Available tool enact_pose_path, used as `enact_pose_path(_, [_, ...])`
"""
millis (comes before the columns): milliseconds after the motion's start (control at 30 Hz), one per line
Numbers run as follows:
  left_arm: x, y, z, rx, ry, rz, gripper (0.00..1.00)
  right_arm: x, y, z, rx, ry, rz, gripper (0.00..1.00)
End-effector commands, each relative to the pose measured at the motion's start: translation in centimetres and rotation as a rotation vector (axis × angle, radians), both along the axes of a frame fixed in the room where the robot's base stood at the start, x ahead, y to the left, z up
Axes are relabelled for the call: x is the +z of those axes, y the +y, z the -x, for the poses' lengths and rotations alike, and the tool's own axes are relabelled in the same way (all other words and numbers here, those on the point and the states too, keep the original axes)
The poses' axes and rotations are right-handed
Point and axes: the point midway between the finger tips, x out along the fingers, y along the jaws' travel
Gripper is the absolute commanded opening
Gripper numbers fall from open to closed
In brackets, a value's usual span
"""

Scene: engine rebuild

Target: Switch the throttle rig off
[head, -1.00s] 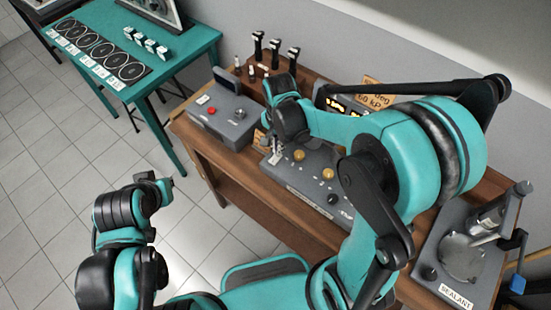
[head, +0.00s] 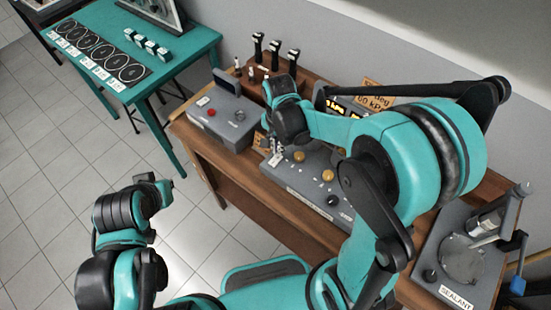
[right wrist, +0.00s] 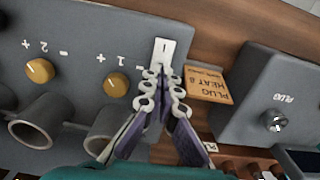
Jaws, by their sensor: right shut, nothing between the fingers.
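The throttle rig (head: 312,178) is a grey box with yellow knobs on the brown bench. In the right wrist view its panel (right wrist: 85,40) carries two yellow knobs marked 1 and 2 with plus and minus signs. A small white switch (right wrist: 164,48) marked with a line sits at the panel's edge. My right gripper (right wrist: 163,74) is shut and empty, its fingertips at the lower end of the switch; I cannot tell whether they touch. In the head view my right gripper (head: 275,150) is over the rig's left end, partly hidden. My left gripper (head: 166,187) is away from the bench, its fingers unclear.
A grey plug box (head: 222,118) with a red button stands left of the rig; it also shows in the right wrist view (right wrist: 265,95). A "Plug heat" sign (right wrist: 208,84) lies between them. Black-handled tools stand behind. A sealant station (head: 462,262) is at the right.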

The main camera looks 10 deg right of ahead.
Motion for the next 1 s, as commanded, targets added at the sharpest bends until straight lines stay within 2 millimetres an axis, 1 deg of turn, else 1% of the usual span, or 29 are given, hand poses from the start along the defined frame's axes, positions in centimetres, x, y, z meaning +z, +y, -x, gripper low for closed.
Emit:
enact_pose_path(267, [-0.1, 0.0, 0.0, 0.0, 0.0, 0.0, 0.0, -0.1, 0.0, 0.0, 0.0, 0.0, 0.0, 0.0])
enact_pose_path(1000, [-1.0, 0.0, 0.0, 0.0, 0.0, 0.0, 0.0, -1.2, 0.0, 0.0, 0.0, 0.0, 0.0, 0.0])
